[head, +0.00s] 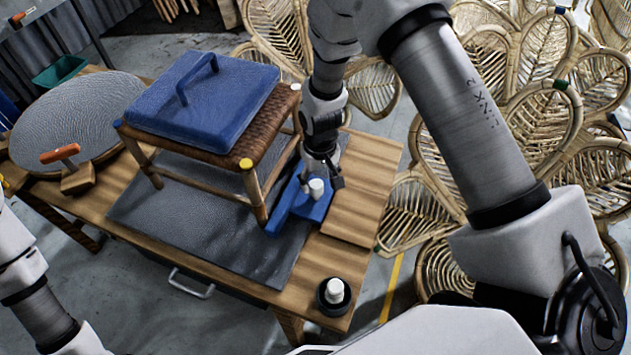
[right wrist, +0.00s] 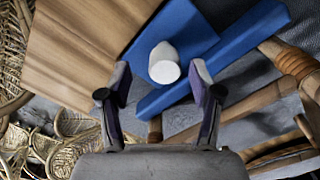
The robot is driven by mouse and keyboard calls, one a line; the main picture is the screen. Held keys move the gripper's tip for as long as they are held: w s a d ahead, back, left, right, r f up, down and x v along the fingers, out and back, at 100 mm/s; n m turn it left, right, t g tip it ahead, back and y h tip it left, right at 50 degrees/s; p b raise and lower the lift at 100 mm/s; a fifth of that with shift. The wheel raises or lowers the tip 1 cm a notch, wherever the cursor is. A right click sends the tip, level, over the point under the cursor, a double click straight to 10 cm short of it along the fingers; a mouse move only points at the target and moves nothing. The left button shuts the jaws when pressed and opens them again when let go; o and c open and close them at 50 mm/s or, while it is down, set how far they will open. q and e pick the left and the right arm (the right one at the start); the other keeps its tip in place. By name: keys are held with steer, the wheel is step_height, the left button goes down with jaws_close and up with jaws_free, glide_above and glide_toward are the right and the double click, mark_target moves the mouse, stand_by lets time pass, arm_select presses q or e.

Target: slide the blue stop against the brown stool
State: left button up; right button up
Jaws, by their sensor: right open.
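The blue stop (head: 283,213), a flat plate with a long raised bar and a white knob (head: 316,187), lies on the table beside the brown stool (head: 230,148), at the stool's right side. Its bar is close to the stool's front right leg; I cannot tell whether they touch. My right gripper (head: 326,178) is over the stop at the knob. In the right wrist view the open fingers (right wrist: 161,80) stand either side of the white knob (right wrist: 164,62), with the blue stop (right wrist: 240,48) beyond them. My left gripper is out of view; only arm links show.
A blue lidded cover (head: 205,95) with a handle rests on the stool's seat. A wooden board (head: 357,200) lies right of the stop. A round grey disc (head: 75,120), an orange-handled block (head: 75,178) and a black-based white knob (head: 334,291) are also on the table.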

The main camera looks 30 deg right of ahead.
mark_target(313, 182)
steer(key=f, duration=0.2)
steer(key=w+a+f, duration=0.1)
steer(key=shift+f, duration=0.1)
steer(key=shift+s+d, duration=0.2)
steer(key=shift+d, duration=0.05)
steer(key=shift+s, duration=0.1)
steer(key=c, duration=0.5)
jaws_close()
steer(key=shift+w+a, duration=0.3)
steer(key=shift+w, duration=0.05)
steer(key=o, duration=0.5)
jaws_free()
steer(key=shift+w, duration=0.1)
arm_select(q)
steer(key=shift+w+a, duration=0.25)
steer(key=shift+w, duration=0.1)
